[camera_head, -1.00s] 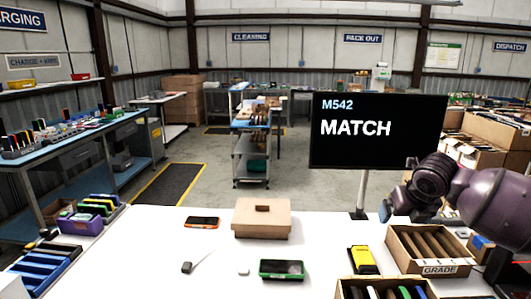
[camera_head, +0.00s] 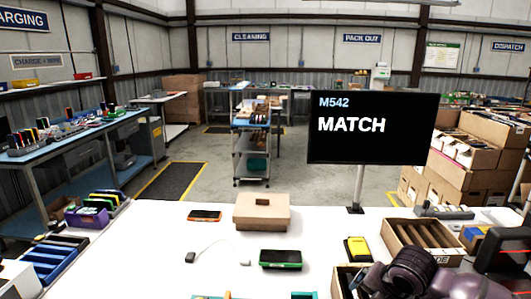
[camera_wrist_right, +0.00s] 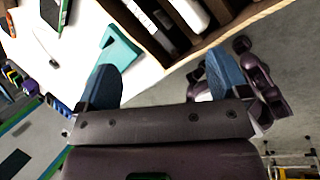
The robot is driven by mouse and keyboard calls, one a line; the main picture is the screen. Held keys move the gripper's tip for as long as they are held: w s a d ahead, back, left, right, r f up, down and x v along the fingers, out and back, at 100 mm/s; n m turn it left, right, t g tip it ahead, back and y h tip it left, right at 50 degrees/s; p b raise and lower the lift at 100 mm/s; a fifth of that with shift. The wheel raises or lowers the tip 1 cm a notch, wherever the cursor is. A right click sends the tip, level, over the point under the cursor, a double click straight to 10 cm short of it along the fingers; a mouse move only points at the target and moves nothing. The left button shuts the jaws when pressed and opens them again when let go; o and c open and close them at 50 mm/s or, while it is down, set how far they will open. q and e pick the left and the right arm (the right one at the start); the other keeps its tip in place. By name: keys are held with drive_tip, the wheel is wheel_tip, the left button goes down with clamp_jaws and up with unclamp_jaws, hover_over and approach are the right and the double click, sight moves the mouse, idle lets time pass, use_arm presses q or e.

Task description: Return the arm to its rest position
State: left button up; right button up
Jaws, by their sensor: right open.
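My right arm (camera_head: 405,275) shows low at the right of the head view, in front of the brown divided carton. Its gripper is not clearly seen there. In the right wrist view my right gripper (camera_wrist_right: 163,76) has its two blue fingertips wide apart with nothing between them. A teal item (camera_wrist_right: 120,48) and a divided carton (camera_wrist_right: 222,22) with items in its slots lie beyond the fingers. My left gripper is in neither view.
The white table bears a green-edged phone (camera_head: 281,259), an orange-edged phone (camera_head: 204,216), a lidded cardboard box (camera_head: 262,212), a yellow device (camera_head: 358,250) and the divided carton (camera_head: 398,228). A monitor (camera_head: 370,128) reading MATCH stands behind.

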drive_tip(key=s+a+f+m, duration=0.1)
drive_tip(key=s+f+m, duration=0.2)
drive_tip(key=s+m, duration=0.35)
drive_tip(key=s+a+f+m, duration=0.2)
drive_tip(key=s+f+m, duration=0.1)
drive_tip(key=s+m, duration=0.4)
drive_tip(key=s+d+m+h, duration=0.1)
drive_tip(key=s+d+m, duration=0.2)
drive_tip(key=s+m, duration=0.45)
drive_tip(key=s+d+m+h, duration=0.1)
drive_tip(key=s+d+m, duration=0.2)
drive_tip(key=s+m, duration=0.4)
use_arm(q)
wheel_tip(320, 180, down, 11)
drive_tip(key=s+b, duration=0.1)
drive_tip(key=b, duration=0.9)
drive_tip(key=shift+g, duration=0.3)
use_arm(e)
drive_tip(key=w+f+t, duration=0.3)
drive_tip(key=f, duration=0.8)
drive_tip(key=w+f+n+t, duration=0.1)
drive_tip(key=w+f+t, duration=0.1)
drive_tip(key=f, duration=0.9)
drive_tip(key=shift+w+f+t+y, duration=0.15)
drive_tip(key=shift+w+t+y, duration=0.2)
drive_tip(key=shift+t, duration=0.35)
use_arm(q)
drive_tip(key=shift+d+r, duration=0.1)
use_arm(e)
drive_tip(key=shift+a, duration=0.1)
